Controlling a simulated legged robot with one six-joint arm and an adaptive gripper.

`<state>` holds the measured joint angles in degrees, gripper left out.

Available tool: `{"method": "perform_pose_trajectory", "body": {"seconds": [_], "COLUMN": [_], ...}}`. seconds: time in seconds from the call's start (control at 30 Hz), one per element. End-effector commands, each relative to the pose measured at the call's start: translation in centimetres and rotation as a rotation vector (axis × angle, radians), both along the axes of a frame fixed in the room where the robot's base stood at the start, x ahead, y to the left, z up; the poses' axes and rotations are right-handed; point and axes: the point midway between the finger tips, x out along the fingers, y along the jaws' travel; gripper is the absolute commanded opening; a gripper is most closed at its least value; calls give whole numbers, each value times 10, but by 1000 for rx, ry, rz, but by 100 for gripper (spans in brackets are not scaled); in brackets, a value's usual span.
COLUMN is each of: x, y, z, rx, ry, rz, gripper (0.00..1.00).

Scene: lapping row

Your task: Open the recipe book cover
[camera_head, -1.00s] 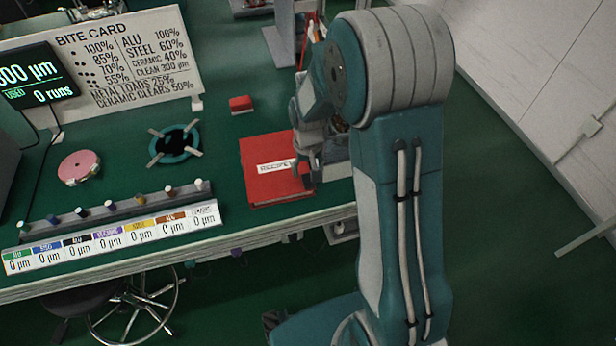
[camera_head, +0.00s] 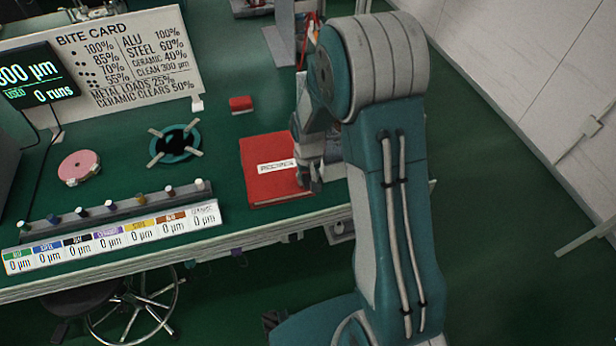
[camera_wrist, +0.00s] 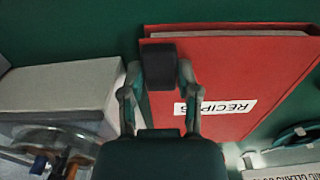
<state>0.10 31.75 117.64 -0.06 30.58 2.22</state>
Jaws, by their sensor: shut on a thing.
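The red recipe book (camera_head: 265,160) lies on the green bench top near its front edge, with a white label on its cover. The cover looks flat and closed. My gripper (camera_head: 315,184) is at the book's right edge and hides part of it. In the wrist view my gripper (camera_wrist: 158,66) is shut at the edge of the recipe book (camera_wrist: 235,70), beside the RECIPES label. A dark block sits between its fingertips; it looks like the cover's edge tab, but shadow hides the exact grip.
A small red block (camera_head: 241,104) lies behind the book. A teal ring fixture (camera_head: 175,143) and a pink disc (camera_head: 79,166) are to the left. A rail of knobs (camera_head: 110,208) runs along the front. A grey box (camera_wrist: 60,90) is beside the gripper in the wrist view.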

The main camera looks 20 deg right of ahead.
Motion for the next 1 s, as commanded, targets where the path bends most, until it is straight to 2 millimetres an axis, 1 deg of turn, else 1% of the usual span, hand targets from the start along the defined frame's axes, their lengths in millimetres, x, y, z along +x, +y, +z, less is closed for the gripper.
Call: {"method": "perform_pose_trajectory", "body": {"seconds": [0.17, 0.37, 0.67, 0.87, 1.0], "x": [0, 0, 1, 2, 2], "y": [1, 4, 16, 31, 45], "z": [3, 14, 45, 70, 86], "rx": [-19, -86, -284, -472, -605], "ry": [1, 2, 7, 14, 19], "rz": [3, 5, 7, 7, 6], "gripper": [0, 0, 0, 0, 0]}}
